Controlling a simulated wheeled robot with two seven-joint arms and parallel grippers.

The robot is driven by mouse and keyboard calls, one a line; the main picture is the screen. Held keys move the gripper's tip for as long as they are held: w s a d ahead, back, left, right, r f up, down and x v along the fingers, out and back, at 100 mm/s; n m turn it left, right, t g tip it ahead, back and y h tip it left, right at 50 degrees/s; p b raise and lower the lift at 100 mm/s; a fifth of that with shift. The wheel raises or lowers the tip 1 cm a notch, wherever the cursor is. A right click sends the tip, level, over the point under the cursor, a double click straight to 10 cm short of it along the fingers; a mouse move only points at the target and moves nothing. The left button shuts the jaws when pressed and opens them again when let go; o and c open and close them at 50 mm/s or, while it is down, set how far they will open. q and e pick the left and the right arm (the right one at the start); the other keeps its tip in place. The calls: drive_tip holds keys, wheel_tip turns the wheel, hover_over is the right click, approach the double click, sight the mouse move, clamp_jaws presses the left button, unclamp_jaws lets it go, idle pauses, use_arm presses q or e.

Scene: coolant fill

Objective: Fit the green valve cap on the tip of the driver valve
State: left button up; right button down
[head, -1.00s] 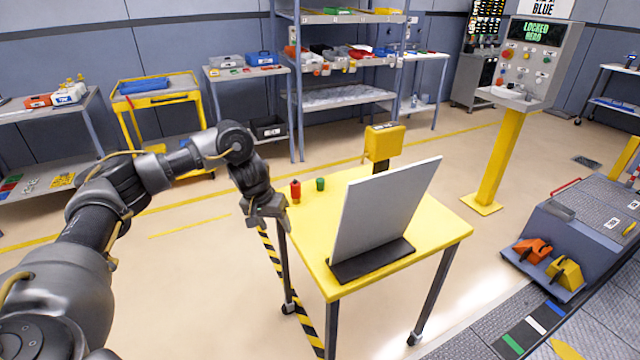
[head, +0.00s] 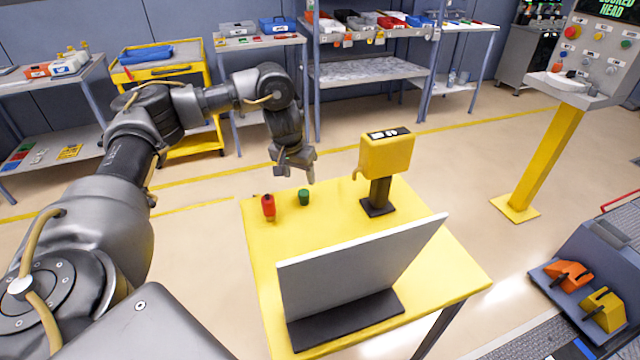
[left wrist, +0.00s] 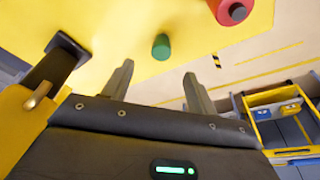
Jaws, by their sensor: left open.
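The green valve cap (head: 304,197) stands on the yellow table (head: 345,220) near its far left edge. My left gripper (head: 296,174) is open and empty, pointing down just above and behind the cap. In the left wrist view the cap (left wrist: 161,47) shows beyond the gap between the two spread fingers (left wrist: 158,82), apart from both. A yellow box (head: 386,155) on a dark post stands right of the cap; a small brass-coloured tip (head: 357,173) sticks out of its left side and shows in the left wrist view (left wrist: 40,95). I cannot tell if this is the driver valve. My right gripper is not in view.
A red bottle-like piece (head: 268,207) stands just left of the cap. A grey upright panel (head: 360,265) on a dark base covers the front of the table. Shelves and a yellow cart (head: 165,95) stand behind. Table space between cap and yellow box is clear.

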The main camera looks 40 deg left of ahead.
sight(303, 192)
use_arm(q)
drive_tip(key=b+x, duration=0.1)
drive_tip(key=x, duration=0.4)
drive_tip(key=shift+s+a, duration=0.1)
drive_tip(key=shift+f, duration=0.2)
drive_tip(key=x, duration=0.5)
drive_tip(key=shift+w+a+r, duration=0.1)
drive_tip(key=shift+w, duration=0.1)
drive_tip(key=shift+c, duration=0.8)
drive_tip(key=c, duration=0.9)
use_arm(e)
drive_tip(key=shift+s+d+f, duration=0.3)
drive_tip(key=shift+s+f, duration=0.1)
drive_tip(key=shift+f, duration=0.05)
